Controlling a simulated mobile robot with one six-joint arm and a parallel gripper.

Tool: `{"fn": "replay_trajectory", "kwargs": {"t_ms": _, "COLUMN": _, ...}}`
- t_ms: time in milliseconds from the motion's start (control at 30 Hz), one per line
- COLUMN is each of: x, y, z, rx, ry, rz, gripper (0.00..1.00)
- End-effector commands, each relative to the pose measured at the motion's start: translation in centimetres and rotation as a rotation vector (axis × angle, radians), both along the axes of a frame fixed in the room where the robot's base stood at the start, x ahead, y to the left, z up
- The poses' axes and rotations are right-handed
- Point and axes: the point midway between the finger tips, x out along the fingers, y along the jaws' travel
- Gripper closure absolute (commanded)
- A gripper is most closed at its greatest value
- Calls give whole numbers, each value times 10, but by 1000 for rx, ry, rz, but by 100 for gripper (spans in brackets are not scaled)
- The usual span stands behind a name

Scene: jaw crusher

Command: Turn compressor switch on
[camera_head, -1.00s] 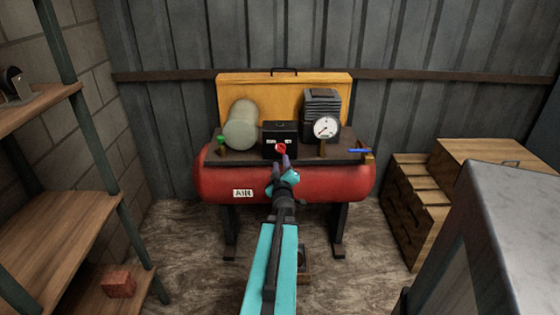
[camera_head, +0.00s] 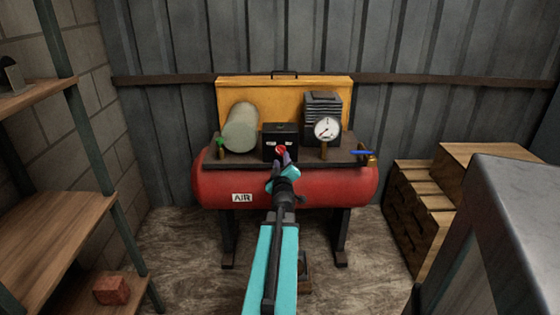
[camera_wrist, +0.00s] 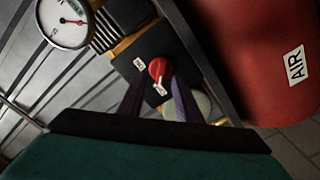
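The compressor is a red tank (camera_head: 330,190) with an AIR label, a black deck and a yellow back panel. The knob also shows in the wrist view (camera_wrist: 159,68), between two small white labels too blurred to read surely. My gripper (camera_head: 284,158) is in front of the box, its fingers pointing at the knob. In the wrist view my gripper (camera_wrist: 157,90) is open, with one finger on each side below the knob. I cannot tell whether they touch it.
A pressure gauge (camera_head: 327,128) and a blue-handled valve (camera_head: 362,154) are on the right of the deck; a green-handled valve (camera_head: 221,146) is on the left. Shelves (camera_head: 55,240) stand left, wooden crates (camera_head: 420,205) and a grey metal cabinet (camera_head: 515,200) right.

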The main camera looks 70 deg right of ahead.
Motion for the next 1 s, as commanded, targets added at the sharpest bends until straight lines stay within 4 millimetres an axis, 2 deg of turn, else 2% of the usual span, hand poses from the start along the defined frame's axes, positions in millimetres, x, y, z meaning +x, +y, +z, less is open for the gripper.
{"fn": "replay_trajectory", "kwargs": {"t_ms": 400, "x": 12, "y": -32, "z": 0, "rx": 0, "ry": 1, "rz": 0, "gripper": 69}}
{"fn": "replay_trajectory", "kwargs": {"t_ms": 900, "x": 15, "y": -38, "z": 0, "rx": 0, "ry": 1, "rz": 0, "gripper": 69}}
{"fn": "replay_trajectory", "kwargs": {"t_ms": 933, "x": 15, "y": -38, "z": 0, "rx": 0, "ry": 1, "rz": 0, "gripper": 70}}
{"fn": "replay_trajectory", "kwargs": {"t_ms": 1000, "x": 15, "y": -38, "z": 0, "rx": 0, "ry": 1, "rz": 0, "gripper": 82}}
